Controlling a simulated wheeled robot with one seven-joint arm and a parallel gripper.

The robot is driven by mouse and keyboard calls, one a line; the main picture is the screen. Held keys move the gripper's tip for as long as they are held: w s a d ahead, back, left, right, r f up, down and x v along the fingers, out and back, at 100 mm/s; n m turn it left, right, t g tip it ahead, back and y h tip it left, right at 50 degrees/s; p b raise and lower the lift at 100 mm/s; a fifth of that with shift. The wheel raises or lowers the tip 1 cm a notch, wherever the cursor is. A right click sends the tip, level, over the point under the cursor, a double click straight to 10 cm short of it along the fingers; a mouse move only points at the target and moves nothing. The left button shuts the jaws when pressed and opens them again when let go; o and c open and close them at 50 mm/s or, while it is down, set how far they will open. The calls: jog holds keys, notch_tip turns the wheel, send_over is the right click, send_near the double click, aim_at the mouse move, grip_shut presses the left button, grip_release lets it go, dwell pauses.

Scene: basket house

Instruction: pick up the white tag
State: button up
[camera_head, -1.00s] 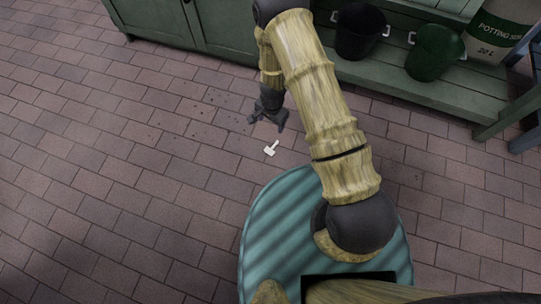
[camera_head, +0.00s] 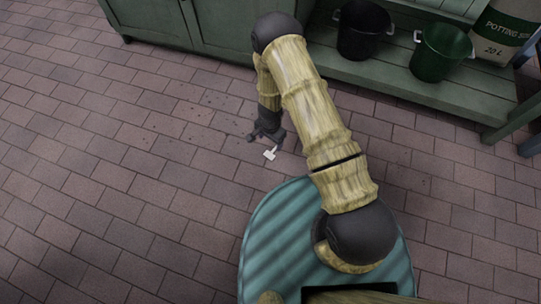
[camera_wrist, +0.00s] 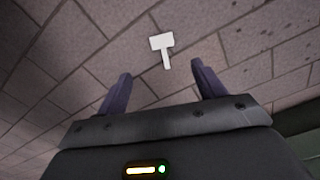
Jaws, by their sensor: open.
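The white tag (camera_head: 270,154) is a small flat T-shaped piece lying on the brick floor. My gripper (camera_head: 267,138) is close to it, just above it in the head view. In the wrist view the tag (camera_wrist: 163,48) shows its wide head and narrow stem. The stem points towards the space between the two fingers of my gripper (camera_wrist: 158,78). The fingers are apart and nothing is between them. The tag lies beyond the fingertips. I cannot tell the height of the fingers above the floor.
A green cabinet (camera_head: 230,28) and a low green shelf (camera_head: 440,95) stand along the back. The shelf holds a black bucket (camera_head: 362,32), a green bucket (camera_head: 440,52) and a potting soil bag (camera_head: 503,30). The brick floor (camera_head: 110,190) on the left is clear.

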jog(key=b, duration=0.4)
send_over(270, 154)
jog(key=f, duration=0.7)
jog(key=shift+s, duration=0.35)
jog(key=f+b, duration=0.4)
jog(key=f, duration=0.1)
jog(key=shift+w+a+f, duration=0.1)
jog(key=shift+w, duration=0.2)
jog(key=c, duration=1.1)
